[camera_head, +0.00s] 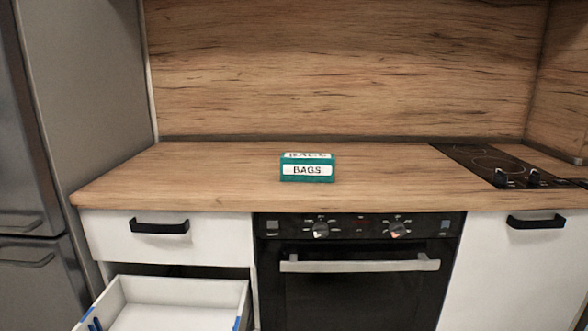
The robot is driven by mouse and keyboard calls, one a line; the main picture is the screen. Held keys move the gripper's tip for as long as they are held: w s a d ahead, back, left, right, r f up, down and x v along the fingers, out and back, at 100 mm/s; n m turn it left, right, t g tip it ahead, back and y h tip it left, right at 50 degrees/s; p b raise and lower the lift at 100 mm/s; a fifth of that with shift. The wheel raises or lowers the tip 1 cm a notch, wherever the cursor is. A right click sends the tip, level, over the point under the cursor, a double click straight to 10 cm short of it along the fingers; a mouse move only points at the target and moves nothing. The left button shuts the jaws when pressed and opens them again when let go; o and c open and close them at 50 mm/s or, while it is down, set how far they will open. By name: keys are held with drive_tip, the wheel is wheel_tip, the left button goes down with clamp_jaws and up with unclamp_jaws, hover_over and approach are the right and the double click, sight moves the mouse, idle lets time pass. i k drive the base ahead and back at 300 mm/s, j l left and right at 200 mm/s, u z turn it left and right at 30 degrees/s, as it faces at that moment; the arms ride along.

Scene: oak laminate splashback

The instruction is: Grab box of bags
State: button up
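The box of bags (307,169) is a small teal box with white labels reading "BAGS" on its top and front. It sits upright on the wooden countertop (210,175), near the middle and above the oven. Nothing touches it or covers it. My gripper is not in view.
An open white drawer (172,291) sticks out at the lower left, below a closed drawer (168,236). An oven (355,285) with a bar handle is under the box. A black cooktop (500,162) lies at right, a fridge (30,200) at left. The counter around the box is clear.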

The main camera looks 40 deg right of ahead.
sight(294, 167)
drive_tip(key=z, duration=0.55)
drive_tip(key=i+l+z, duration=0.15)
drive_tip(key=z, duration=0.2)
drive_tip(key=i+l+z, duration=0.15)
drive_tip(key=z, duration=0.25)
drive_tip(key=i+l+z, duration=0.1)
drive_tip(key=z, duration=0.25)
drive_tip(key=i+l, duration=0.1)
drive_tip(key=i, duration=0.9)
